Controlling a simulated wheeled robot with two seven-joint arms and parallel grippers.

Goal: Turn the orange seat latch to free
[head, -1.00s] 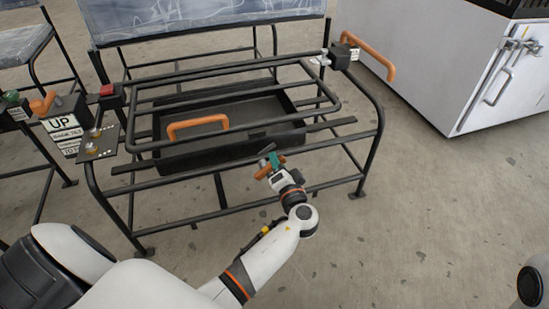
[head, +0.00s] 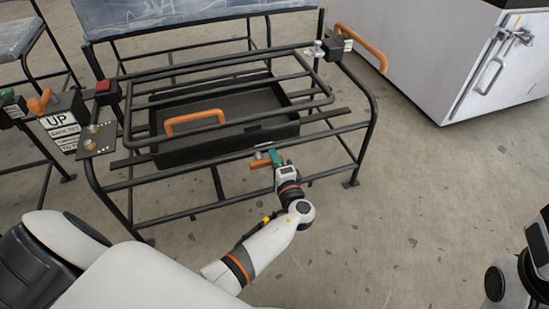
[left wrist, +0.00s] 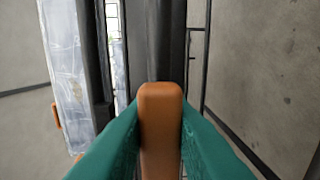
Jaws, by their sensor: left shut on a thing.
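The orange seat latch (head: 256,163) is a short bar at the front rail of the black tubular seat frame (head: 190,208). In the head view it lies nearly level, beside a small grey knob. My left gripper (head: 275,158) has its green fingers shut on it. In the left wrist view the orange latch (left wrist: 160,105) stands upright between the two green fingers, its far end pointing at a dark rail.
A black tray with an orange handle (head: 194,119) sits inside the frame. A larger orange lever (head: 362,47) is at the back right, and a panel with a red button (head: 103,86) at the left. A white cabinet (head: 440,60) stands at right. The floor in front is clear.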

